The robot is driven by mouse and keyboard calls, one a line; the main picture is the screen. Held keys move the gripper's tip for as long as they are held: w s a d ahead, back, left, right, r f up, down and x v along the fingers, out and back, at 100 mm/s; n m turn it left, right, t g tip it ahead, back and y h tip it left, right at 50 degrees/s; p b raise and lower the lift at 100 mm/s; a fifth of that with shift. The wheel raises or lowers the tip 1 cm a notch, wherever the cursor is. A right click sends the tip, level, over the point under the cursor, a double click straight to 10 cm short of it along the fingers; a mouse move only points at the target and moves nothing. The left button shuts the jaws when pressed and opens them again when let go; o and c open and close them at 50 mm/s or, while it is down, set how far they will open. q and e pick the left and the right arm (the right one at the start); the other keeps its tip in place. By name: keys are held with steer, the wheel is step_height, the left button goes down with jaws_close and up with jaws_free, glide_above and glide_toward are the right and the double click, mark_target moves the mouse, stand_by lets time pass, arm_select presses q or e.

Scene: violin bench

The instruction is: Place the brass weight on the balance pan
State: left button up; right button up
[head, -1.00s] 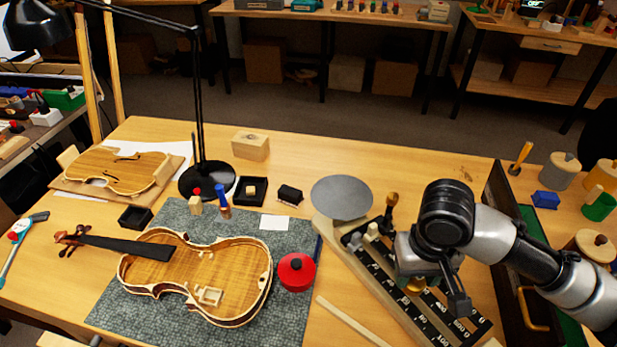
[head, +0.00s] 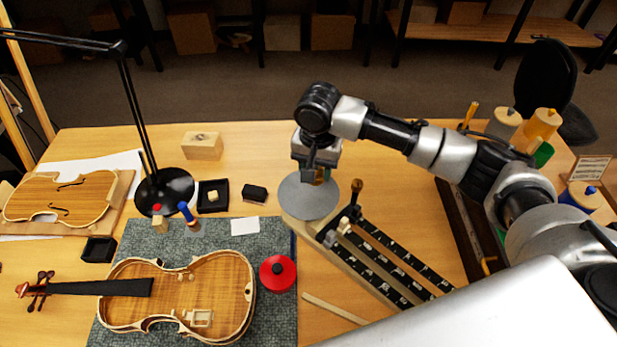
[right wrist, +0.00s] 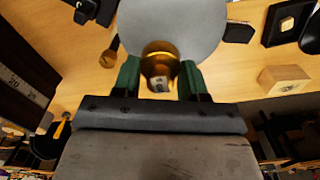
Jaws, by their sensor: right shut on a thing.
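The balance pan (head: 303,201) is a flat grey disc at the far end of the wooden balance (head: 360,272) with black scale strips. My right gripper (head: 317,176) is over the rear right part of the pan. It is shut on the brass weight (right wrist: 160,66), which sits between the green fingers in the right wrist view. There the pan (right wrist: 175,25) shows behind and beyond the weight. I cannot tell whether the weight touches the pan. My left gripper is not in view.
A black block (head: 254,193), a wooden block (head: 203,145) and a red round tin (head: 278,272) are to the left. An open violin body (head: 180,295) lies on a grey mat.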

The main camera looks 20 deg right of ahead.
mark_target(309, 192)
steer(key=shift+w+a+f, duration=0.25)
steer(key=shift+a+f, duration=0.2)
steer(key=shift+a, duration=0.3)
steer(key=shift+s+f, duration=0.1)
steer(key=shift+f, duration=0.25)
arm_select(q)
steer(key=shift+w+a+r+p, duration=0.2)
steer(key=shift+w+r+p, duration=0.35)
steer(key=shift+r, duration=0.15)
arm_select(e)
steer(key=shift+f, duration=1.7)
steer(key=o, duration=1.1)
steer(key=shift+f, duration=0.1)
arm_select(q)
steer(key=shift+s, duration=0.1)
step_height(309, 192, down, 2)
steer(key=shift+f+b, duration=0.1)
steer(key=shift+b, duration=0.95)
arm_select(e)
step_height(309, 192, up, 12)
steer(key=shift+r, duration=0.15)
